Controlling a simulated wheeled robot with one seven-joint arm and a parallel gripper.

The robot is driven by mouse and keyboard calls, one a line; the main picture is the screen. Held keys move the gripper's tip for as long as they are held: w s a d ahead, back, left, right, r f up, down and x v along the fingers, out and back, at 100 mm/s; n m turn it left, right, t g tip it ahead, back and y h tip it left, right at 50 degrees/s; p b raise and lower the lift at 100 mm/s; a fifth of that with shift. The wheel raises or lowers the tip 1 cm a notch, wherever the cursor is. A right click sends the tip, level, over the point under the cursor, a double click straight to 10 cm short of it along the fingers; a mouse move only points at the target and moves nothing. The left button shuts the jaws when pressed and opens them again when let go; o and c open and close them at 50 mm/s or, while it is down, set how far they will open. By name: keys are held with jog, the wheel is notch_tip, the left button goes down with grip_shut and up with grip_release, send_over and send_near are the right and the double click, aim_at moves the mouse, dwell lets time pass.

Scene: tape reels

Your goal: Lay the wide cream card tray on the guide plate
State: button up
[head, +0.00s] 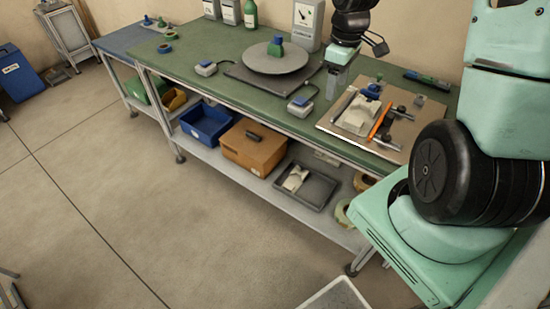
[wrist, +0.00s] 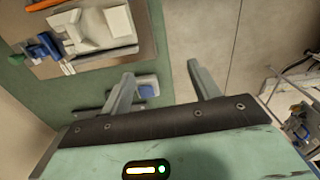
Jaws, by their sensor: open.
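A cream, blocky tray-like piece (head: 358,115) lies on a tan board (head: 400,150) at the right of the green bench; it also shows at the upper left of the wrist view (wrist: 102,28). I cannot tell whether the tan board or the dark flat plate (head: 238,73) under a grey round disc (head: 275,60) is the guide plate. Another small cream piece (head: 295,179) lies in a dark tray on the lower shelf. My gripper (head: 335,84) is open and empty above the bench, left of the tan board. Its spread fingers (wrist: 160,72) are apart from the cream piece.
An orange pencil (head: 380,119), a blue item (head: 373,90) and dark clamps crowd the tan board around the cream piece. Small blue-topped blocks (head: 300,105) stand by the dark plate. The bench's left-middle (head: 195,50) is mostly clear.

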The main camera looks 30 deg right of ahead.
jog(key=s+a+r+n, duration=0.1)
jog(key=s+a+r, duration=0.15)
jog(key=a, duration=0.85)
jog(key=s+a+r+n, duration=0.1)
jog(key=s+a+r, duration=0.15)
jog(key=a, duration=0.85)
jog(key=s+a+r, duration=0.1)
jog(key=s+a, duration=0.8)
jog(key=s, duration=0.5)
jog(key=shift+a+r+n+y, duration=0.2)
jog(key=shift+a+n+y, duration=0.1)
jog(key=shift+a, duration=0.1)
